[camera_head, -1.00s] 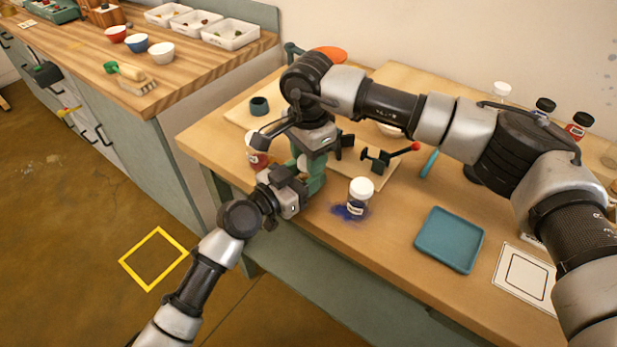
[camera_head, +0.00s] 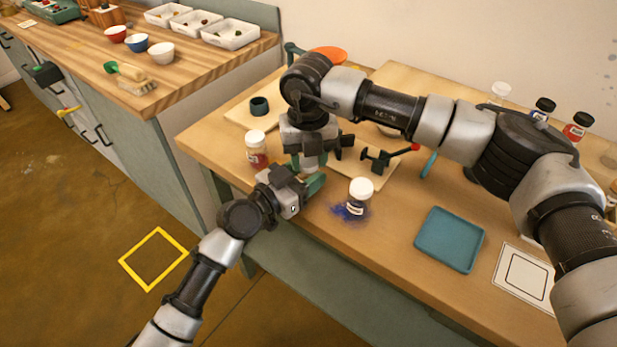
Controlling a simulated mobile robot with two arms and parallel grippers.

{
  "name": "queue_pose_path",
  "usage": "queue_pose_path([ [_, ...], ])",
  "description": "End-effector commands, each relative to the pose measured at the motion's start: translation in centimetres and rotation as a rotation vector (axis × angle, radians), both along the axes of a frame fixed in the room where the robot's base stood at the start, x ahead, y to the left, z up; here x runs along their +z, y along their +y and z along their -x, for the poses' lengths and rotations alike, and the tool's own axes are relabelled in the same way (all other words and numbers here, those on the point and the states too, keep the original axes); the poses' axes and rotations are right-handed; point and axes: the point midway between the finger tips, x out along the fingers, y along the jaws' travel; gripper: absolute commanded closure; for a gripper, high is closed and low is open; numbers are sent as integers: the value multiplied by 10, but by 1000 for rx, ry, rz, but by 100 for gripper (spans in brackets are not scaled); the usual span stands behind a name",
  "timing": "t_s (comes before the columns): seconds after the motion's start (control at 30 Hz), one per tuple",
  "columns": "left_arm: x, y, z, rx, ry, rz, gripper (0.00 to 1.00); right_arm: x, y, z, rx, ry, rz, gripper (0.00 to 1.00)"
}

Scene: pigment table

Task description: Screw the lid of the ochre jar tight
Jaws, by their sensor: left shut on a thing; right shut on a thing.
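My two grippers meet near the front edge of the table. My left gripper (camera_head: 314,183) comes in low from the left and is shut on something. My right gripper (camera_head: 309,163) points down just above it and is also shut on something. A small pale patch shows between the fingers, probably part of the held jar or its lid. The ochre jar and its lid are otherwise hidden by the grippers, so I cannot tell how the lid sits.
A white-lidded jar of red pigment (camera_head: 256,148) stands just left of the grippers. A white-lidded blue jar (camera_head: 358,197) stands to the right amid spilled blue powder. A teal tray (camera_head: 449,239) and a white framed card (camera_head: 525,275) lie farther right.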

Motion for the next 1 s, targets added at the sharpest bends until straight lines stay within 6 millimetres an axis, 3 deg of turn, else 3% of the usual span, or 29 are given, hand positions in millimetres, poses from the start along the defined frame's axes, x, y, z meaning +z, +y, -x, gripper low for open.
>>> queue_pose_path([
  [0.07,0,0,0,-1,1,-1,100,0,0,0,2,0,-1,86],
  [0.1,0,0,0,-1,1,-1,100,0,0,0,3,0,-1,53],
  [0.27,0,0,0,-1,1,-1,100,0,0,0,4,-1,-1,29],
  [0.63,0,-1,1,-3,1,0,100,11,2,0,8,-2,-4,28],
  [1.0,-1,0,0,-2,3,-2,100,84,0,-1,3,-4,-1,28],
])
